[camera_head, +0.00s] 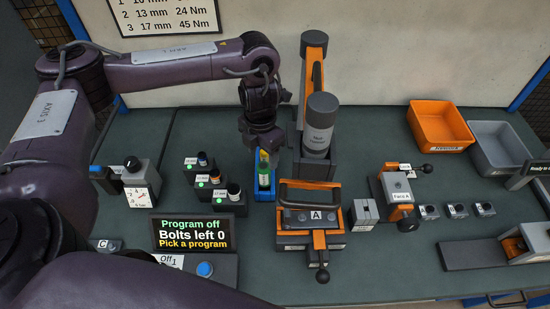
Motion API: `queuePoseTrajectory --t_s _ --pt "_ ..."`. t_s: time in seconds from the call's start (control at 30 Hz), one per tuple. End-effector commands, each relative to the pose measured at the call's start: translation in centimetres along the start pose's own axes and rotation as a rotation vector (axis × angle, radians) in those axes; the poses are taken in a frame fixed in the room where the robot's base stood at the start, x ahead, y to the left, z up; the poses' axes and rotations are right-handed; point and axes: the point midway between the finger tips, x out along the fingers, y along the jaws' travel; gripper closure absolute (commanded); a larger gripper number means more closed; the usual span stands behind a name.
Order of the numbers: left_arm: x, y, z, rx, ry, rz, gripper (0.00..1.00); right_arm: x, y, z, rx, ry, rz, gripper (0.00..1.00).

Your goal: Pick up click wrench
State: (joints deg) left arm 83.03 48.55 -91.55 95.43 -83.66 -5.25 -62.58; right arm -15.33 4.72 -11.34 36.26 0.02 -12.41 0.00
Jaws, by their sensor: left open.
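My left gripper (263,147) points down at the middle of the bench, at the top of a narrow blue holder (265,192). It is open, but its fingers are small and partly hidden. A slim item with yellow and green parts (264,178) stands in the blue holder, directly below the gripper. It may be the click wrench, but I cannot read a label on it. The gripper and arm hide its upper end, and I cannot tell whether the fingers touch it. My right gripper is not in view.
A tall orange and grey tool (319,125) stands close right of the gripper. A fixture marked A (313,215) stands in front. Stepped socket holders (217,181) lie left. An orange bin (439,125) and grey bin (498,147) stand back right. A display (205,233) stands front left.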

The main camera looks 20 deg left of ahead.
Motion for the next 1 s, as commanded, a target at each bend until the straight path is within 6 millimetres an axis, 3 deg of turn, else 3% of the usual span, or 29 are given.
queuePoseTrajectory --t_s 0.13,0.3,0.43,0.7,1.0 --pt "1.5 -0.1 -0.1 0.001 0.004 -0.003 0.41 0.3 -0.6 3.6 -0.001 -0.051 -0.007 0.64" --pt "3.0 -0.1 0.0 0.000 0.003 -0.002 0.41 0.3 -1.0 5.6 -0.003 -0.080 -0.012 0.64" --pt "4.4 -0.2 0.1 -0.002 0.005 -0.003 0.41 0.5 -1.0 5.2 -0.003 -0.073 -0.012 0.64" --pt "7.6 -0.2 0.2 -0.001 0.003 -0.002 0.41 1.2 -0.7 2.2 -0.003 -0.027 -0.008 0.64" --pt "7.7 -0.2 0.3 -0.001 0.001 0.000 0.41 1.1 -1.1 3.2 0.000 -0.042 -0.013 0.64"
